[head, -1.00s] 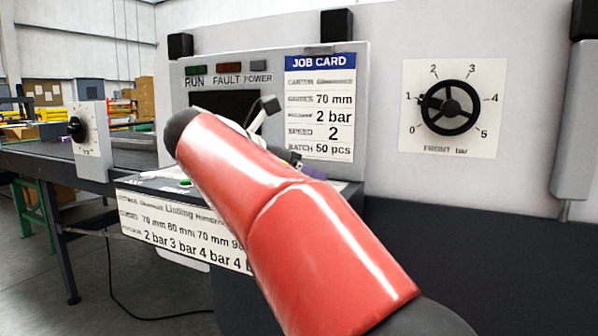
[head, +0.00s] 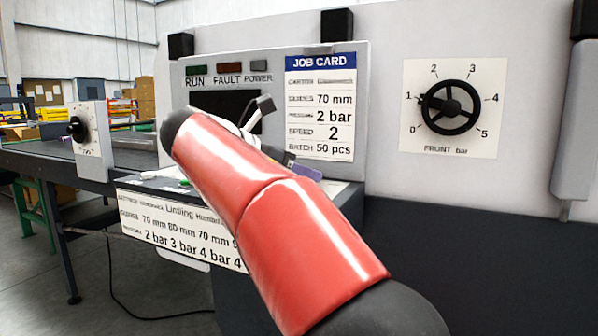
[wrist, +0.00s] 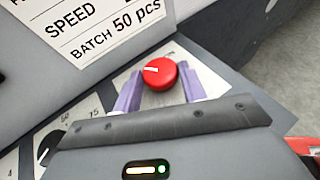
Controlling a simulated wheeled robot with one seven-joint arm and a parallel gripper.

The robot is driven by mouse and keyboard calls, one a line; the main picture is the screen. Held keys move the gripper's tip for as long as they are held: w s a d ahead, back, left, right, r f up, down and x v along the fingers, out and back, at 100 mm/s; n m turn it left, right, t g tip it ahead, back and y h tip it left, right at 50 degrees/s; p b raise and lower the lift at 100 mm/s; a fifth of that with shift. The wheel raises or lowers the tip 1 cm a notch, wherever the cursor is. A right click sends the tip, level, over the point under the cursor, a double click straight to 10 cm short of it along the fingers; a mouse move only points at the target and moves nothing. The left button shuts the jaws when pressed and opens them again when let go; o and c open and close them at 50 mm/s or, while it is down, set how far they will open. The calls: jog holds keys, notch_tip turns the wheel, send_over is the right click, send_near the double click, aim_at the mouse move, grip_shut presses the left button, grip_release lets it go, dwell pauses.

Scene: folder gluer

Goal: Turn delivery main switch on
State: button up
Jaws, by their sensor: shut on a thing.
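A round red knob with a white mark (wrist: 158,74) shows in the wrist view, on a light plate below the job card; I take it to be the delivery main switch. Its white mark points to the left in that view. My gripper (wrist: 160,80) has its two purple fingers on either side of the knob, shut on it. In the head view my red arm hides the knob and most of the gripper; a bit of purple finger shows beside the arm.
The job card (head: 320,110) hangs on the panel, beside the RUN (head: 196,70), FAULT (head: 229,67) and POWER (head: 258,66) lamps, which look dim. The FRONT bar handwheel (head: 449,107) is at right. A settings label (head: 180,222) is below my arm.

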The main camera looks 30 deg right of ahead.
jog(key=shift+w+a+m+g, duration=0.1)
jog(key=shift+w+m+g, duration=0.15)
jog(key=shift+m+g, duration=0.85)
jog(key=shift+w+m+g, duration=0.25)
jog(key=shift+m+g, duration=0.65)
jog(key=shift+g, duration=0.4)
jog(key=shift+w+m+g, duration=0.1)
jog(key=shift+m+g, duration=0.6)
jog(key=shift+g, duration=0.1)
jog(key=shift+m+g+y, duration=0.4)
jog(key=o, duration=0.9)
jog(key=shift+r, duration=0.1)
